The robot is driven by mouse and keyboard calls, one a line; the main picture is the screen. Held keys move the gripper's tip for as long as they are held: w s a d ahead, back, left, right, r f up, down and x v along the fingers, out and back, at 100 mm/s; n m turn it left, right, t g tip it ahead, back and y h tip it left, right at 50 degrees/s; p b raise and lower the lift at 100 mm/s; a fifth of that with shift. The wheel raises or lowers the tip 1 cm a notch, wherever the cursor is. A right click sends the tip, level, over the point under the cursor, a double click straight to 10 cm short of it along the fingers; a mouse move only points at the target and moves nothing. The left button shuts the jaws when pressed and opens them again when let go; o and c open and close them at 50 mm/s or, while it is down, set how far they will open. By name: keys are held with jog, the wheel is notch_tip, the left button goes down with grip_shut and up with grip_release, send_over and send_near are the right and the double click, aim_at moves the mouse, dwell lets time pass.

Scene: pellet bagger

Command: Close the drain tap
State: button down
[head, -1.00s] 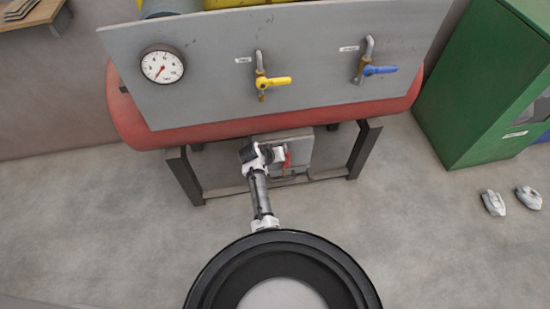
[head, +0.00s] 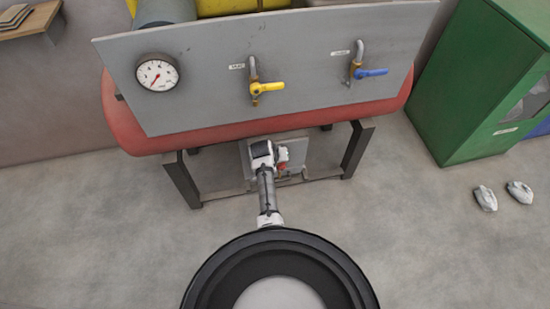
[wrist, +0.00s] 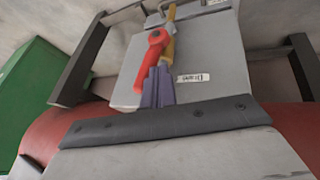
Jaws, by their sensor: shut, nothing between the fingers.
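The drain tap has a red lever (wrist: 149,64) on a brass body (wrist: 170,42), in front of a grey plate under the red tank. In the wrist view the lever lies roughly along the brass body, slightly slanted. My gripper (wrist: 157,72) is shut and empty, its purple-grey fingers beside the lever's free end, on its right. I cannot tell whether they touch it. In the head view only a bit of the red lever (head: 282,167) shows below my gripper (head: 282,154); the rest is hidden. A white label (wrist: 193,78) sits beside the tap.
Above are a yellow-handled tap (head: 266,88), a blue-handled tap (head: 369,73) and a gauge (head: 157,74) on a grey panel. Dark stand legs (head: 182,180) flank the drain tap. A green cabinet (head: 450,95) stands at the right.

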jog(key=w+d+f+m+g+y+b, duration=0.2)
jog(key=d+f+y+b, duration=0.3)
jog(key=d+y+b, duration=0.5)
jog(key=shift+w+g+y, duration=0.3)
jog(key=shift+w, duration=0.05)
dwell(0.3)
dwell(0.4)
jog(key=shift+s+f, duration=0.1)
jog(key=shift+f, duration=0.1)
